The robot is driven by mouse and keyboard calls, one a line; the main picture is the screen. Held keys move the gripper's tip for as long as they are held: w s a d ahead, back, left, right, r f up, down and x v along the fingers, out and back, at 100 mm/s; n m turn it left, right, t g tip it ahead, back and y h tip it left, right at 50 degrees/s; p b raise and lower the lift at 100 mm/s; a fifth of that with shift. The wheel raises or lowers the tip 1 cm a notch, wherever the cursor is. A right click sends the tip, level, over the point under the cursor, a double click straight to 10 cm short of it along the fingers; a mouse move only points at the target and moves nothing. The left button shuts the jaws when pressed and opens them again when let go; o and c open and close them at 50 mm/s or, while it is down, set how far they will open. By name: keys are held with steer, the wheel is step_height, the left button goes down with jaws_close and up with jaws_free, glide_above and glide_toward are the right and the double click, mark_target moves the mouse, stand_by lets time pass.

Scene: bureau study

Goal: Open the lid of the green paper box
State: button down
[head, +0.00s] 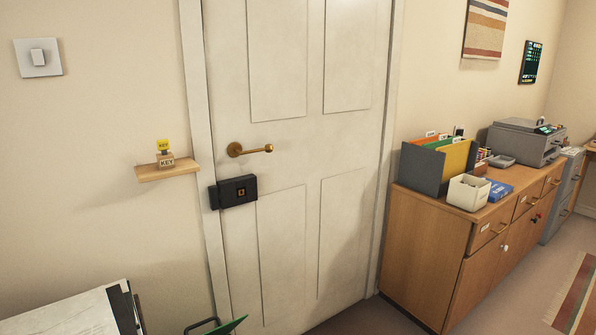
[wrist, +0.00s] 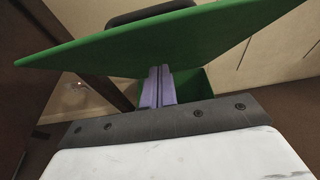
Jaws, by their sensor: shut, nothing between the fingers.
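The green lid (wrist: 170,42) spans the top of the wrist view as a broad, tilted panel. A dark rounded handle-like part (wrist: 150,11) shows above its upper edge. I cannot tell whether the fingertips touch the lid. In the head view only a green corner (head: 226,327) shows at the bottom edge; the rest is cut off.
A white door (head: 290,160) with a brass handle stands ahead. A small wooden shelf (head: 168,170) with a key block is left of it. A wooden cabinet (head: 425,255) with files, a white bin and a printer stands right. Carpeted floor shows at right.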

steer(key=shift+w+a+b, duration=0.25)
steer(key=shift+w+a, duration=0.5)
steer(key=shift+w, duration=0.35)
steer(key=shift+w+a+b, duration=0.2)
steer(key=shift+w+a, duration=0.55)
steer(key=shift+w, duration=0.35)
steer(key=shift+w+a+b, duration=0.25)
steer(key=shift+w+a, duration=0.5)
steer(key=shift+w, duration=0.35)
steer(key=w+a+b, duration=0.5)
steer(key=w, duration=0.2)
steer(key=s+d+p, duration=0.1)
steer(key=s+p, duration=0.1)
steer(key=s+d+p, duration=0.2)
steer(key=p, duration=0.1)
steer(key=s+d+p, duration=0.2)
steer(key=s+p, duration=0.1)
steer(key=shift+s+d+r, duration=0.1)
steer(key=shift+s+d, duration=0.15)
steer(key=shift+s, duration=0.1)
